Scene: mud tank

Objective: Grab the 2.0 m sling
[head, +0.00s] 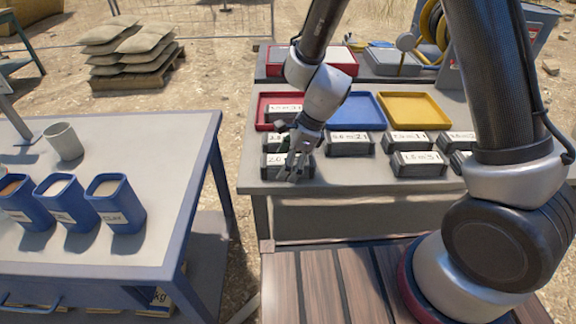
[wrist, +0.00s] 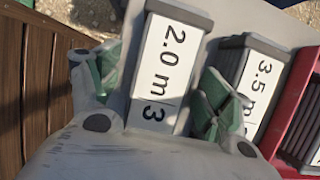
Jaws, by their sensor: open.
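The 2.0 m sling (wrist: 168,62) is a dark block with a white label reading "2.0 m/3". In the head view the block (head: 274,160) lies at the front left of the grey table. My gripper (wrist: 160,92) is open, with one green-padded finger on each side of the block in the wrist view. The right finger is in the gap between it and the 3.5 m block (wrist: 250,75). I cannot tell whether the fingers touch it. In the head view my gripper (head: 292,170) points down over the block and partly hides it.
Several similar labelled blocks, such as one to the right (head: 418,163), stand close by. Behind are a red tray (head: 262,110) holding a block, an empty blue tray (head: 360,111) and a yellow tray (head: 415,110). A left table (head: 120,150) carries blue bins and a cup.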

